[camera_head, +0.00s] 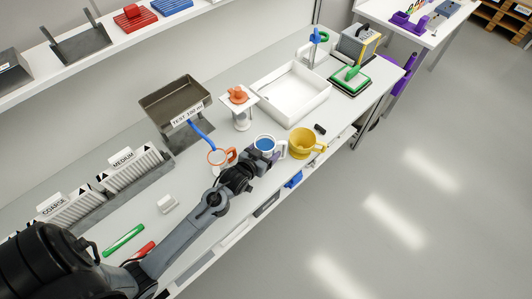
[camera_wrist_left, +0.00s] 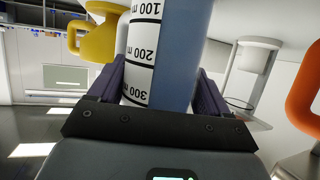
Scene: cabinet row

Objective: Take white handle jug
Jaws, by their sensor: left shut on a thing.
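The white handle jug (camera_head: 265,143) stands on the bench, with blue showing at its open top and its white handle on the right. My left gripper (camera_head: 260,158) is at its near side. In the left wrist view the jug (camera_wrist_left: 172,60) fills the space between the two dark fingers of my left gripper (camera_wrist_left: 158,85), which is shut on its body. A measuring scale on the jug appears upside down there. The rest of the jug is cut off by the frame. My right gripper is not in view.
A yellow jug (camera_head: 302,143) stands close on the right. An orange-handled jug (camera_head: 217,157) stands on the left. A white stand with an orange top (camera_head: 239,96) is behind. A white tray (camera_head: 300,96) and metal bin (camera_head: 168,99) are farther back.

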